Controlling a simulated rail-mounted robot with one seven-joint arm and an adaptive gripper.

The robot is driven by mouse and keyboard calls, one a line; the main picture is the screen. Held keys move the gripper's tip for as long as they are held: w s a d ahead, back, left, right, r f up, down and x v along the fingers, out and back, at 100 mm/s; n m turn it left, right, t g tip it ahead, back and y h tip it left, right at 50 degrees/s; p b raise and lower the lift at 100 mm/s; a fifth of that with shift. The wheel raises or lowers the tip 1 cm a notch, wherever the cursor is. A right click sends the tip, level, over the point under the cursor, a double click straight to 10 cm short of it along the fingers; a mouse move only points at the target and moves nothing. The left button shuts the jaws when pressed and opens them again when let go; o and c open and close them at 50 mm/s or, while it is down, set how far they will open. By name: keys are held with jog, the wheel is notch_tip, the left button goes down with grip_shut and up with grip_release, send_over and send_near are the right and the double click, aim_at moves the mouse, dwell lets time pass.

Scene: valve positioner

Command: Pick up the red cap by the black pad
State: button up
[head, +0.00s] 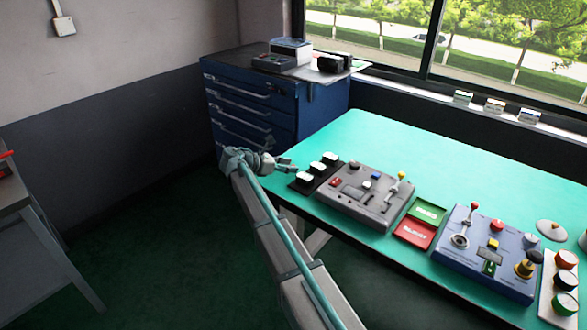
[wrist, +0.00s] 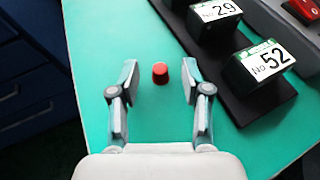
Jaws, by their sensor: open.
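In the wrist view a small red cap (wrist: 160,73) stands on the green tabletop, left of the black pad (wrist: 268,100). My gripper (wrist: 158,80) is open, with one finger on each side of the cap in the picture. The fingers appear apart from the cap, and I cannot tell their height above the table. In the head view my gripper (head: 287,165) is at the table's left corner, beside the black pad (head: 303,184). The red cap cannot be made out in the head view.
Black blocks with white number labels (wrist: 265,62) stand on the pad, close to the right finger. A grey control box (head: 365,197) is right of the pad. The green table's (head: 400,150) left edge is near my gripper. A blue drawer cabinet (head: 255,105) stands behind.

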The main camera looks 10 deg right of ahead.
jog(key=shift+w+d+f, duration=0.1)
jog(key=shift+d+f, duration=0.1)
jog(key=shift+d, duration=0.2)
jog(key=c, duration=0.8)
jog(key=shift+r, duration=0.15)
